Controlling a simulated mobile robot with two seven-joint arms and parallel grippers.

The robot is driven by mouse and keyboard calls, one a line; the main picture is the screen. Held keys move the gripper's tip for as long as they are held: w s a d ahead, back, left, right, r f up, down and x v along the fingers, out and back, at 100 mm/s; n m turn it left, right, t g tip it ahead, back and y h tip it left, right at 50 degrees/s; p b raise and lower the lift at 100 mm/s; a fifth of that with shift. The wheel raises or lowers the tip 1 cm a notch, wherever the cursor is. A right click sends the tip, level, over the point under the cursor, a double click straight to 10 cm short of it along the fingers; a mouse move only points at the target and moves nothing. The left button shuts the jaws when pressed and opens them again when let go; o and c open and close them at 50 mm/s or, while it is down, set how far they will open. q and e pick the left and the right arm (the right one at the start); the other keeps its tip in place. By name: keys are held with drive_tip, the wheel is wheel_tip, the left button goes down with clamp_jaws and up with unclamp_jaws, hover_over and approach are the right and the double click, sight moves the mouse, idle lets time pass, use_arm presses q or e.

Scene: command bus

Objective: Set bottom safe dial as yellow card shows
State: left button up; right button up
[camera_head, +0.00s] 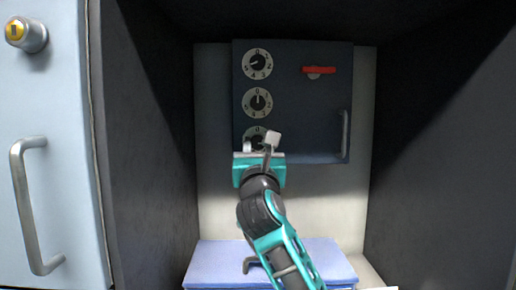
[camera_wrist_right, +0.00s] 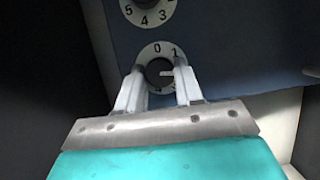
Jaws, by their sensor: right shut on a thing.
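The bottom dial (camera_wrist_right: 158,68) is a black knob on a white ring of numbers on the dark blue safe door (camera_head: 300,120). In the head view my right gripper and arm cover most of it. My right gripper (camera_wrist_right: 160,88) is shut on the knob of this dial, with one finger on each side. In the right wrist view the knob's white mark points right, just below the 1; the finger hides the number there. In the head view my right gripper (camera_head: 260,140) is at the safe's lower left. I see no yellow card. My left gripper is not in view.
Above are the middle dial (camera_head: 258,102), pointing up to 0, and the top dial (camera_head: 258,63), pointing left. A red lever (camera_head: 320,70) and a grey handle (camera_head: 345,134) are on the safe's right. Dark compartment walls stand close on both sides. A light blue box (camera_head: 215,262) lies below.

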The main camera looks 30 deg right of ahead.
drive_tip(key=shift+f+m, duration=0.1)
drive_tip(key=shift+m, duration=0.2)
drive_tip(key=shift+c, duration=0.3)
drive_tip(key=m+g+h+b, duration=0.1)
drive_tip(key=m, duration=0.1)
drive_tip(key=m+g+h+b, duration=0.1)
drive_tip(key=m, duration=0.2)
drive_tip(key=shift+w+a+f, duration=0.1)
drive_tip(key=shift+a, duration=0.05)
drive_tip(key=m+g+b, duration=0.1)
drive_tip(key=m, duration=0.2)
drive_tip(key=m+g+h+b, duration=0.1)
drive_tip(key=m+b, duration=0.1)
drive_tip(key=m, duration=0.1)
drive_tip(key=shift+w+a+g+h, duration=0.1)
drive_tip(key=shift+g+h, duration=0.2)
drive_tip(key=shift+g, duration=0.1)
drive_tip(key=shift+m+b, duration=0.4)
drive_tip(key=shift+m, duration=0.3)
drive_tip(key=shift+r+m+g, duration=0.25)
drive_tip(key=shift+m+g, duration=0.15)
drive_tip(key=o, duration=1)
drive_tip(key=shift+o, duration=0.2)
